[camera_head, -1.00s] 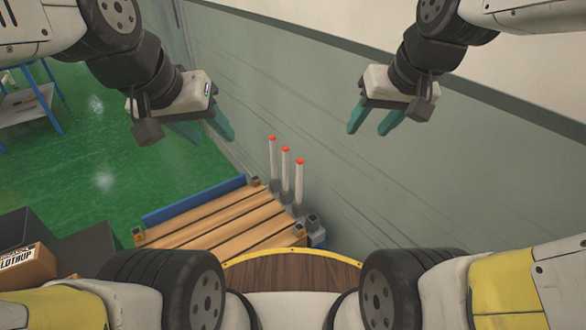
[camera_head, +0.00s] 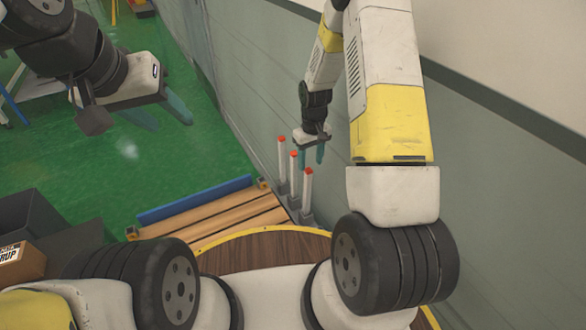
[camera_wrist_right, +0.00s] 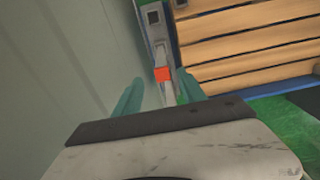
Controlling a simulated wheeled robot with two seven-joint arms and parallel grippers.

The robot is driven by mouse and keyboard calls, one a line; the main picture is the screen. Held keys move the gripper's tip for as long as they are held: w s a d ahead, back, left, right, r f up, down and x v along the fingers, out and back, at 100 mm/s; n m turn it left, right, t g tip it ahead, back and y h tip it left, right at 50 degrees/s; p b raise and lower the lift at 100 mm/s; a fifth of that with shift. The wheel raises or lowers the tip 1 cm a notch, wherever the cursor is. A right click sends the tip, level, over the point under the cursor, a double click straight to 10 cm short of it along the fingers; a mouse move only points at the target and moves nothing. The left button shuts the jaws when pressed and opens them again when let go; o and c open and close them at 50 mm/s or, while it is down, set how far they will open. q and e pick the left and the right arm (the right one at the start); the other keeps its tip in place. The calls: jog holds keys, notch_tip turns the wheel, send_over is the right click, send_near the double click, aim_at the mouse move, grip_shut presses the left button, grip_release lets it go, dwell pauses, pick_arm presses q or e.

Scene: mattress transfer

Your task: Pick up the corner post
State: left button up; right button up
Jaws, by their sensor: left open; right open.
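Three white corner posts with red-orange tops stand upright in a row by the wall: a far post (camera_head: 282,165), a middle post (camera_head: 294,172) and a near post (camera_head: 307,190). My right gripper (camera_head: 312,155) is open and empty, pointing down close above and beside the posts. In the right wrist view one post's red top (camera_wrist_right: 162,74) shows between the two teal fingers of the right gripper (camera_wrist_right: 158,95); which post it is I cannot tell. My left gripper (camera_head: 165,115) is open and empty, high over the green floor at the left.
A slatted wooden platform (camera_head: 213,211) with a blue edge board (camera_head: 195,199) lies beside the posts. The grey-green wall (camera_head: 250,90) runs close behind them. A cardboard box (camera_head: 22,262) and dark bins are at the lower left. Green floor is open at the left.

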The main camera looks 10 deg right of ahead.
aim_at(308, 179)
jog(key=shift+w+a+f, duration=0.1)
jog(key=shift+w+f, duration=0.05)
jog(key=shift+f, duration=0.45)
jog(key=shift+w+f, duration=0.1)
jog(key=shift+f, duration=0.45)
notch_tip(308, 179, down, 7)
jog(key=shift+s+a+f, duration=0.1)
grip_shut()
dwell(0.7)
